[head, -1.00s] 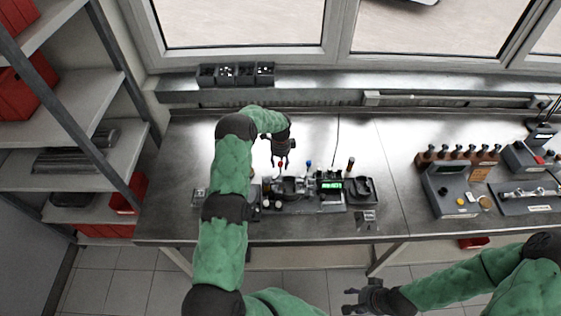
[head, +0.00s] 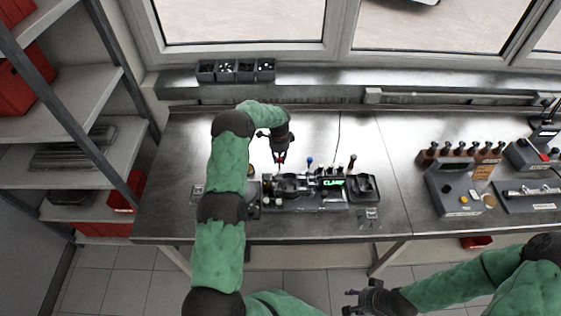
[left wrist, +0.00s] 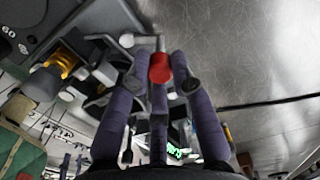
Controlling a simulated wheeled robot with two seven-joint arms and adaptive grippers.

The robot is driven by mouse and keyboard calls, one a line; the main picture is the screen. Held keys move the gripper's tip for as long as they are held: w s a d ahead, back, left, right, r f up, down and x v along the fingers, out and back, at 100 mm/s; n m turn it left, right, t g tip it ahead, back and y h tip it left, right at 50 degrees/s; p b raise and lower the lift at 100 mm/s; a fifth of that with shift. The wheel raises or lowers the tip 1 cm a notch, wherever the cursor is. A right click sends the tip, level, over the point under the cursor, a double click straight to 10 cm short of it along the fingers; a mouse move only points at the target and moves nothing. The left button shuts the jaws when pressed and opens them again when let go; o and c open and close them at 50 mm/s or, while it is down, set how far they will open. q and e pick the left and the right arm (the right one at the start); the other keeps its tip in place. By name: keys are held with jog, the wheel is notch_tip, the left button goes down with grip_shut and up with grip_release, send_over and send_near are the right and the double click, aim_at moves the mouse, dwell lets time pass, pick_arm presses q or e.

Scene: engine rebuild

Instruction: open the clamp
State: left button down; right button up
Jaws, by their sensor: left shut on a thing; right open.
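My left gripper (head: 281,160) is above the fixture (head: 300,204) on the steel bench. It is shut on a red knob (left wrist: 160,68), which sits between its fingertips in the left wrist view. A thin metal rod shows just past the knob. The fixture carries a small screen (head: 333,183) with green letters that seem to read "CLAMP". A blue-topped lever (head: 309,161) stands right of my left gripper. My right gripper (head: 362,297) is open and empty in front of the bench, low in the head view.
A grey box (head: 455,188) with buttons and a rack of brown bottles (head: 461,152) stand to the right. Small dark bins (head: 236,70) sit on the back ledge. Shelves (head: 75,140) stand at the left. The bench between the fixture and the grey box is mostly clear.

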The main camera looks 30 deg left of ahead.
pick_arm(q)
jog(key=shift+s+a+n+b, duration=0.6)
jog(key=shift+n+b, duration=1.05)
jog(key=shift+n, duration=0.7)
jog(key=shift+s+a+n+b, duration=0.4)
jog(key=shift+a+n+b, duration=0.3)
jog(key=shift+n+b, duration=1.3)
jog(key=shift+s+a+n+b, duration=0.6)
jog(key=shift+n+b, duration=0.7)
jog(key=shift+n, duration=1.35)
jog(key=shift+w, duration=0.1)
jog(key=c, duration=1.1)
grip_release()
jog(key=shift+a, duration=0.1)
jog(key=shift+o, duration=0.2)
